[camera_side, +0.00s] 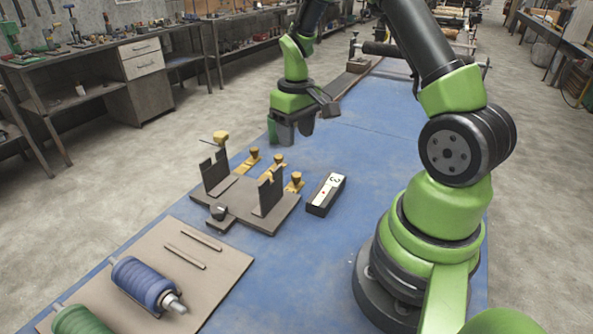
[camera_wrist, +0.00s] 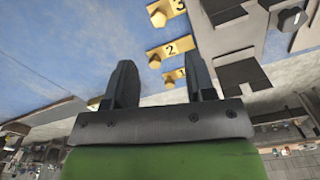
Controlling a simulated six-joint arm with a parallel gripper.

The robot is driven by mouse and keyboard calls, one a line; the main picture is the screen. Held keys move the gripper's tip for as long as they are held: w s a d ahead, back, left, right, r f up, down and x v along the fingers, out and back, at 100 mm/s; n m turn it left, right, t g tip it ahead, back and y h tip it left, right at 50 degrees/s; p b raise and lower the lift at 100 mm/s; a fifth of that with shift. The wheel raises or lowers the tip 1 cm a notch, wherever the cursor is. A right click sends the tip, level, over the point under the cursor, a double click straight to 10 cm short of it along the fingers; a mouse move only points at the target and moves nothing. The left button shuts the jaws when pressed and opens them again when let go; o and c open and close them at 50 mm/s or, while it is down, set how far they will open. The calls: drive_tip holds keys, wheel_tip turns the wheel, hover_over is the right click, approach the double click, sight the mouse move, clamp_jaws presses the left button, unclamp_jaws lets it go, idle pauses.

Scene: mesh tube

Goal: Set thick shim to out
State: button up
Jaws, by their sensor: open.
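Three yellow shims with knobs lie in a row on the blue bench beside a grey fixture (camera_side: 240,208) with two notched uprights. In the wrist view they bear numbers: shim 3 (camera_wrist: 178,8), shim 2 (camera_wrist: 178,46) and shim 1 (camera_wrist: 176,74). The side view shows them at the fixture's far side (camera_side: 252,160), its middle (camera_side: 275,163) and its right (camera_side: 294,184). Which one is thick I cannot tell. My gripper (camera_side: 293,135) is open and empty, above the bench beyond the shims. Its two dark fingers also show in the wrist view (camera_wrist: 162,85).
A black box with a white label (camera_side: 327,193) lies right of the fixture. A tan board (camera_side: 220,262) in front holds a blue roll (camera_side: 148,282), a green roll (camera_side: 82,321) and two thin rods (camera_side: 193,240). The blue bench (camera_side: 350,150) is clear right of my gripper.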

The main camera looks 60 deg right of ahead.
sight(296, 174)
wheel_tip(296, 174, down, 10)
drive_tip(key=shift+f, duration=0.1)
idle(0.4)
